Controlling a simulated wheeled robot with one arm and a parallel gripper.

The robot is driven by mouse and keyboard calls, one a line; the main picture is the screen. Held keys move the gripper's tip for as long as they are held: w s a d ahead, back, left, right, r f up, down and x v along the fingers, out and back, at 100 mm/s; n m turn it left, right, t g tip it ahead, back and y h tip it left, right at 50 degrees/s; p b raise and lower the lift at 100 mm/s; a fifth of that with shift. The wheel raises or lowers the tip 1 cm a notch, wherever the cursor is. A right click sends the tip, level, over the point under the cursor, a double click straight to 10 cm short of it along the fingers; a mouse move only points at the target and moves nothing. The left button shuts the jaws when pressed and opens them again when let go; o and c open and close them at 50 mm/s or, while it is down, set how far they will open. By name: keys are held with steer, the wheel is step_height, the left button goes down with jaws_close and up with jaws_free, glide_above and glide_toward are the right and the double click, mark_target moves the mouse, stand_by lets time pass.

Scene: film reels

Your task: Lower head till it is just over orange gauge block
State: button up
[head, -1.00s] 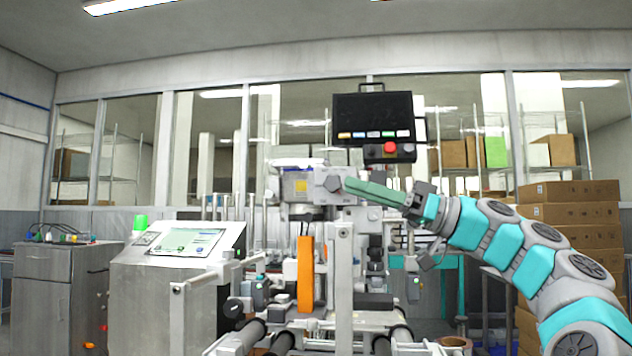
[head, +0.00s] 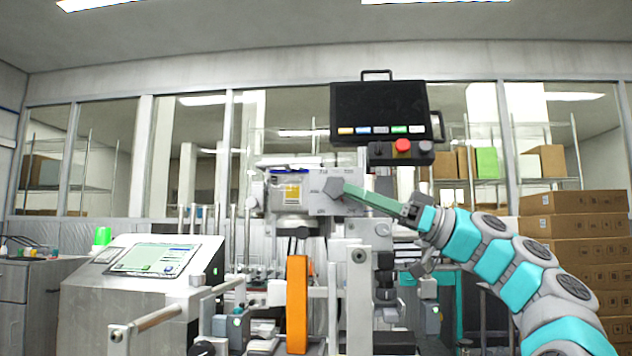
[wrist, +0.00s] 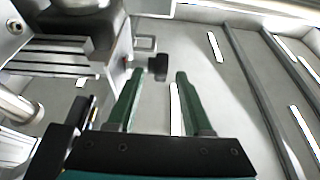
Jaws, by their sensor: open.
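The orange gauge block (head: 297,305) stands upright in the head view, below the machine's grey head (head: 292,192) with a yellow label. A gap shows between the head's dark underside and the block's top; their depth relation is unclear. A dark grey knob (head: 333,188) sits on the right part of the head housing. My gripper (head: 347,188) has long green fingers, seen side-on with tips at the knob. In the wrist view, my gripper (wrist: 160,74) is open, and a dark handle-like part (wrist: 158,66) shows between and just beyond the tips. Contact cannot be told.
A black control panel (head: 380,115) with a red button hangs above my gripper. A console with a screen (head: 153,258) stands at left. Upright posts and rollers crowd the machine's front. Stacked cartons (head: 575,240) stand at right behind my arm.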

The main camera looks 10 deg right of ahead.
steer(key=x, duration=0.7)
steer(key=shift+a+r+p, duration=0.1)
steer(key=shift+a+p, duration=0.2)
steer(key=shift+p, duration=0.1)
steer(key=shift+c, duration=0.3)
steer(key=shift+w, duration=0.1)
jaws_close()
